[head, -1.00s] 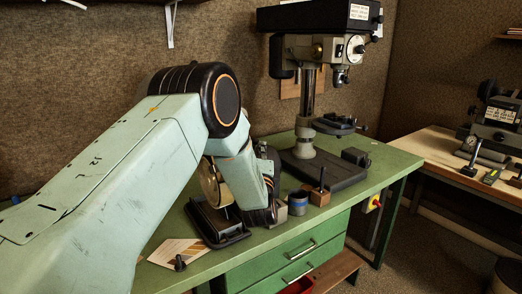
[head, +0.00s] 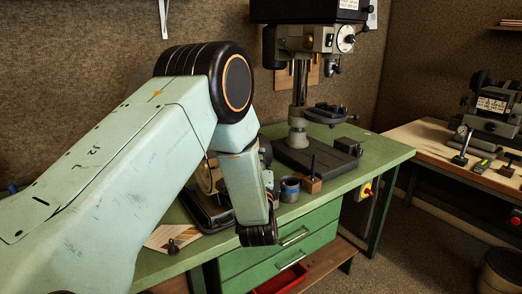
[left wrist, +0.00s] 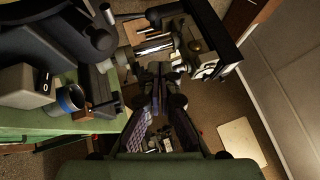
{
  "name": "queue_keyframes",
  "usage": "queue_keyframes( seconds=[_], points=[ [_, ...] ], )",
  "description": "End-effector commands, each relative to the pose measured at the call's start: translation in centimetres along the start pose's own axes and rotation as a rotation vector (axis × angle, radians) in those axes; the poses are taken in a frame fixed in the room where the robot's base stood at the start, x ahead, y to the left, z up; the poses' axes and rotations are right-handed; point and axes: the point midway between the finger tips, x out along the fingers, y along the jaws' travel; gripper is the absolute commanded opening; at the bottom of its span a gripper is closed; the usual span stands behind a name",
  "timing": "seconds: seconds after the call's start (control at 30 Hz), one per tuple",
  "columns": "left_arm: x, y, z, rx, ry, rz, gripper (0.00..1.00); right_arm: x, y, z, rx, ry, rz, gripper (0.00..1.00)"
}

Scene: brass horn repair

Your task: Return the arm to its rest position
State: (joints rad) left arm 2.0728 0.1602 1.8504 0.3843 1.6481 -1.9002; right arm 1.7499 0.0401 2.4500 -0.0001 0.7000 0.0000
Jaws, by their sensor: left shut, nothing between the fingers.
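My left arm (head: 110,165) comes in from the left, pale green with black joints, and bends down at the elbow over the front of the green bench (head: 390,153). Its wrist joint (head: 258,233) hangs by the bench's front edge. In the head view the left gripper is mostly hidden by the arm. In the left wrist view the left gripper (left wrist: 167,72) shows its dark fingers together, empty, away from the things on the bench. My right gripper is in no view.
A drill press (head: 300,100) stands at the back of the bench. A blue-banded cup (head: 290,190), a wooden block (head: 311,185) and a card (head: 165,238) lie near the arm. A second bench (head: 440,140) with tools stands right. Floor between the benches is open.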

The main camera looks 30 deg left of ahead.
Motion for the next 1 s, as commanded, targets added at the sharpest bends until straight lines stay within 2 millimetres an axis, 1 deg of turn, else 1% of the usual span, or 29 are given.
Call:
queue_keyframes(
  seconds=[0.03,0.1,0.2,0.3,0.5,0.57,0.63,0.73,0.87,0.97,1.0],
  points=[
    [-0.8,0.0,-0.1,0.001,0.001,0.000,0.00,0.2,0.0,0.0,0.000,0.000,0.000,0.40],
    [-1.6,-0.1,-0.1,0.000,0.001,-0.001,0.00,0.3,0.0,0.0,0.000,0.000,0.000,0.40],
    [-2.4,-0.2,0.0,0.000,0.000,0.000,0.00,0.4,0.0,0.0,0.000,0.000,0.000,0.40],
    [-2.8,-0.3,0.0,0.001,-0.001,-0.001,0.00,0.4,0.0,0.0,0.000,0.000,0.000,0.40],
    [-2.9,-0.4,-0.1,-0.012,-0.001,-0.001,0.00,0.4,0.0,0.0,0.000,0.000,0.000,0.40],
    [-2.9,-0.3,-0.1,-0.048,0.001,0.003,0.00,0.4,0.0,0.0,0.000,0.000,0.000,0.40],
    [-2.9,0.3,-0.4,-0.132,0.008,0.029,0.00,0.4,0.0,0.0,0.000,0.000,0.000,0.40],
    [-3.4,2.0,-1.2,-0.313,0.041,0.117,0.00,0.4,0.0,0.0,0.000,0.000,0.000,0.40],
    [-5.5,5.5,-2.7,-0.562,0.074,0.299,0.00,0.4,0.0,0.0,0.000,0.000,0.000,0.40],
    [-8.6,9.3,-3.8,-0.732,0.069,0.477,0.00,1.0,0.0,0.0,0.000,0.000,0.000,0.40],
    [-10.1,10.9,-4.2,-0.795,0.058,0.553,0.00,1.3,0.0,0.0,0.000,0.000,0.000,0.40]
  ],
)
